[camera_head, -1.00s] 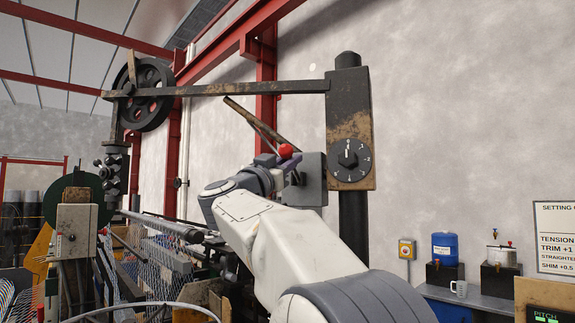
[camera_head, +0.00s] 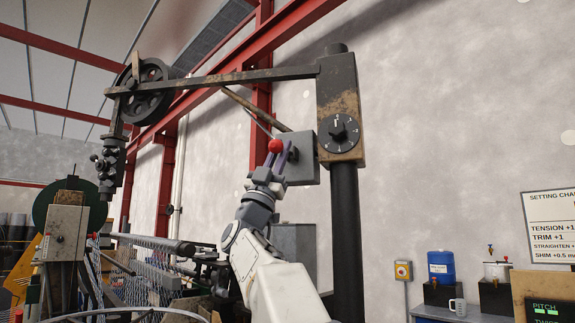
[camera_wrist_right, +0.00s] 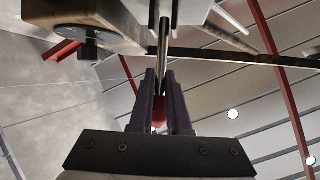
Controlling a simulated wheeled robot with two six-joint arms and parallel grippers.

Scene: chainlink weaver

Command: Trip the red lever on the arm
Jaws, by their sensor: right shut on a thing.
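The red lever is a thin metal rod with a red ball knob (camera_head: 276,146), beside a grey box (camera_head: 302,162) on the post under the overhead arm (camera_head: 225,79). My right gripper (camera_head: 279,157) reaches up from below, its dark fingers at the knob. In the right wrist view the fingers (camera_wrist_right: 160,78) are closed around the lever's rod (camera_wrist_right: 163,48), and the red knob (camera_wrist_right: 159,114) shows between them, nearer the palm. The fingers partly hide the knob there. My left gripper is not in view.
A dark post (camera_head: 345,215) with a numbered dial (camera_head: 339,133) stands just right of the lever. A brown bar (camera_head: 258,110) slants above it. A spoked wheel (camera_head: 147,92) hangs at the left. A bench with a blue container (camera_head: 441,266) is at lower right.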

